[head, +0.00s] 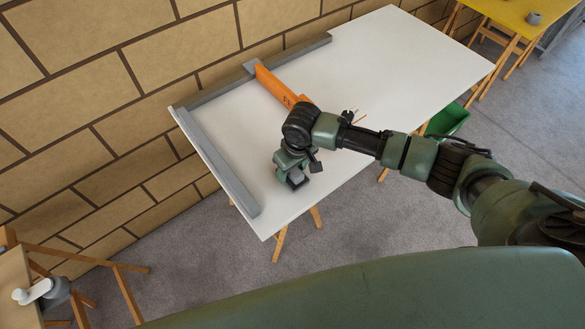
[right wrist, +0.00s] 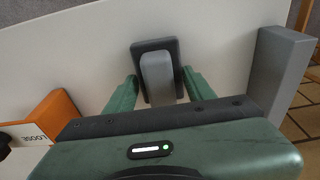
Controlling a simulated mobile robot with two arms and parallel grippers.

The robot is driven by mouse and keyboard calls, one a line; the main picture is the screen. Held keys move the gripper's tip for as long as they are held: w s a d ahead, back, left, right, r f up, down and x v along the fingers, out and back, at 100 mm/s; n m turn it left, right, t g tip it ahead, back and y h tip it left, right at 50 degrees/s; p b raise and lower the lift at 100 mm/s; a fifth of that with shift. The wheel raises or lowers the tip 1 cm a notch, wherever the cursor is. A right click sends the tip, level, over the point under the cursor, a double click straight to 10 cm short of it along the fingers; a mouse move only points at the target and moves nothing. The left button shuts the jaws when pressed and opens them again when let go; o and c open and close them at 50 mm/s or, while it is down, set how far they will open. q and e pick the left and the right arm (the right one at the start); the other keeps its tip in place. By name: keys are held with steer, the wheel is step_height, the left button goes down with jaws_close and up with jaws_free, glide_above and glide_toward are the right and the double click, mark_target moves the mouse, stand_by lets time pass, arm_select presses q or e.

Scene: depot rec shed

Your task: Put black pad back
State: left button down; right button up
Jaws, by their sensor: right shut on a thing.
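My right gripper (head: 294,173) is over the near part of the white table (head: 410,60). In the right wrist view its two green fingers (right wrist: 160,84) are shut on the black pad (right wrist: 153,45), which has a grey raised block (right wrist: 157,72) on it. In the head view the black pad (head: 298,180) shows only in part, below the gripper. I cannot tell whether it touches the table top. My left gripper is not in view.
Grey rails (head: 217,165) run along the table's left and back edges. The table's right part is clear.

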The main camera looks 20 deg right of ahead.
mark_target(296, 173)
steer(key=shift+f, duration=0.1)
steer(key=o, duration=1.3)
steer(key=r, duration=0.4)
steer(key=s+r, duration=0.1)
steer(key=r, duration=0.7)
steer(key=shift+s+d+r, duration=0.1)
steer(key=shift+s+d, duration=0.2)
